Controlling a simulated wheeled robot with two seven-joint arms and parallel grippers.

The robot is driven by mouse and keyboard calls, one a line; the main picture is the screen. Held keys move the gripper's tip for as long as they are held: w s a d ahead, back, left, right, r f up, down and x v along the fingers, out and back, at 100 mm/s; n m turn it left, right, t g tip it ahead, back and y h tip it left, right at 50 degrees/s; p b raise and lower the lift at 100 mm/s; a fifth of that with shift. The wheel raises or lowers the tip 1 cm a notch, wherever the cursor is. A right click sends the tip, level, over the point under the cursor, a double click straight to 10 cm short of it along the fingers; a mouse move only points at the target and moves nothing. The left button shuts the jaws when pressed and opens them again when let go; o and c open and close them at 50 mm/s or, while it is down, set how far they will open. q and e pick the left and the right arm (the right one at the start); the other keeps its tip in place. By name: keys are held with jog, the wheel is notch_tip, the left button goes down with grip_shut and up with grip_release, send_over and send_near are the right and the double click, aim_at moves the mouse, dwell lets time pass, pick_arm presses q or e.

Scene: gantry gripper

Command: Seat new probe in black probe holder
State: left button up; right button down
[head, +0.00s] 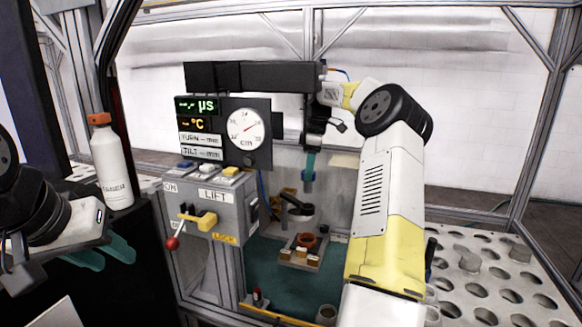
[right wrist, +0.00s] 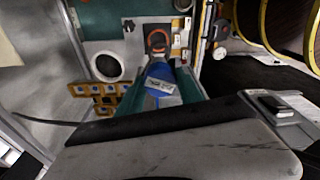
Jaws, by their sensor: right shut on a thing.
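My right gripper (head: 309,165) hangs from the gantry side, fingers down, shut on a blue probe (head: 307,182). In the right wrist view the blue probe (right wrist: 160,72), with a white label, sits between the teal fingers (right wrist: 162,95). Its tip points toward an orange-rimmed ring (right wrist: 157,40); the gap cannot be judged there. In the head view the probe is above and apart from the orange cup (head: 308,241). A black and grey fixture (head: 298,212) stands just behind the cup; I cannot tell whether it is the probe holder. My left gripper (head: 103,254) is open and empty at lower left.
A grey LIFT box (head: 212,205) with a yellow handle and red-knobbed lever stands left of the work area. Gauge panel (head: 245,125) and black beam (head: 255,76) rise above it. A white bottle (head: 112,165) is near my left arm. The green mat (head: 275,265) has clear patches.

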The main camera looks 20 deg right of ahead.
jog(key=shift+f, duration=2.15)
jog(key=shift+f, duration=2.8)
jog(key=c, duration=0.7)
grip_release()
jog(key=r, duration=0.5)
jog(key=d+r, duration=0.1)
jog(key=r, duration=0.1)
jog(key=shift+s+r, duration=0.25)
jog(key=shift+r, duration=0.1)
